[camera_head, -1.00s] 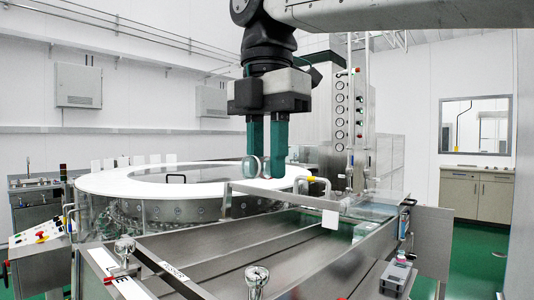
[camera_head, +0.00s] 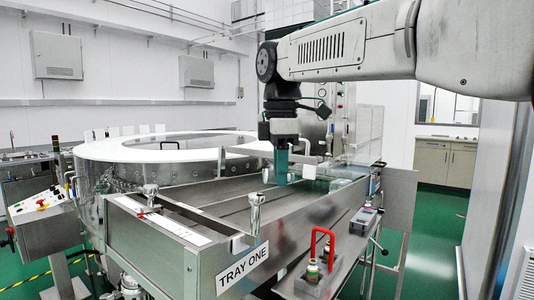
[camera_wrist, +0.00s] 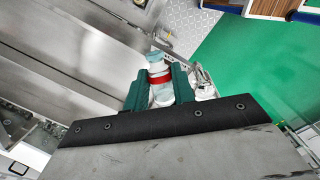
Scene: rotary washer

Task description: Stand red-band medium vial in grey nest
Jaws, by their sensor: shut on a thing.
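The red-band medium vial (camera_wrist: 158,78) is between the green fingers of my gripper (camera_wrist: 157,84) in the wrist view. It has a pale, clear body with a red band around it, and its end sticks out past the fingertips. My gripper is shut on it. In the head view my gripper (camera_head: 281,179) points down above the steel tray, and I cannot make out the vial there. A small grey block (camera_head: 366,217) on the ledge right of the tray looks like the grey nest; its seats are too small to tell.
The steel tray labelled TRAY ONE (camera_head: 243,268) fills the front. The white-rimmed rotary washer table (camera_head: 110,150) is behind left. Green floor (camera_head: 436,250) is open at the right.

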